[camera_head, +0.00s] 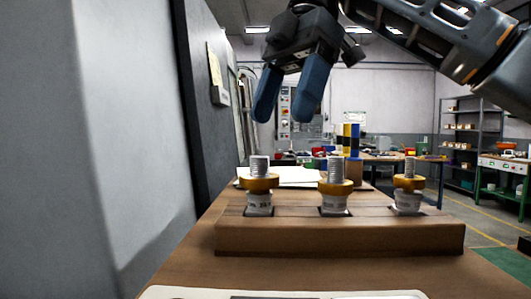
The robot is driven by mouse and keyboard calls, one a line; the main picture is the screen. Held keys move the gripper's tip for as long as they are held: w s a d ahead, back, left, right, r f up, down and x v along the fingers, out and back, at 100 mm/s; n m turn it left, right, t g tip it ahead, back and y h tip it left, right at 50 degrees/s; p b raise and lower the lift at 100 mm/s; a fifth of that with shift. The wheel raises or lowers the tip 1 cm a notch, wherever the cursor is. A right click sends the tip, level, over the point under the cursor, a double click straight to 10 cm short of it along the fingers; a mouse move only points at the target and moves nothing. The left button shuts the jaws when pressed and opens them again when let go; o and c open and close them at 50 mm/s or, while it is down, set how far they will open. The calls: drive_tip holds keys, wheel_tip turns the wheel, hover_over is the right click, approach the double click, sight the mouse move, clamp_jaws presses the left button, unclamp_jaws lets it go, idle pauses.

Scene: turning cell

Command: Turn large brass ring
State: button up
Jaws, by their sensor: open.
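Three brass rings sit around upright threaded studs on a wooden block (340,240). The left ring (259,184), the middle ring (335,188) and the right ring (409,183) each rest above a pale collar. The left ring looks slightly wider than the right one, but I cannot tell for sure which is the large one. My gripper (284,116) is open and empty, its two blue fingers pointing down. It appears above the left and middle studs in the picture, apart from all rings.
The block stands on a wooden bench (200,270). White papers (290,175) and a striped yellow, black and blue object (350,138) are behind it. A grey machine wall (110,130) closes the left side. A pale tray edge (280,293) shows in front.

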sight(265, 157)
drive_tip(key=x, duration=0.7)
drive_tip(key=shift+f, duration=0.25)
drive_tip(key=shift+c, duration=0.2)
drive_tip(key=c, duration=1)
drive_tip(key=shift+s+r+m, duration=0.1)
drive_tip(key=shift+m, duration=0.3)
drive_tip(key=m+t+p, duration=0.1)
drive_tip(key=m+p, duration=0.1)
drive_tip(key=shift+s+r+m+y, duration=0.1)
drive_tip(key=shift+m+y, duration=0.2)
drive_tip(key=shift+m, duration=0.1)
drive_tip(key=m+t+p, duration=0.2)
drive_tip(key=m, duration=0.2)
drive_tip(key=shift+s, duration=0.1)
drive_tip(key=shift+d+p, duration=0.1)
drive_tip(key=shift+p, duration=0.2)
drive_tip(key=o, duration=1)
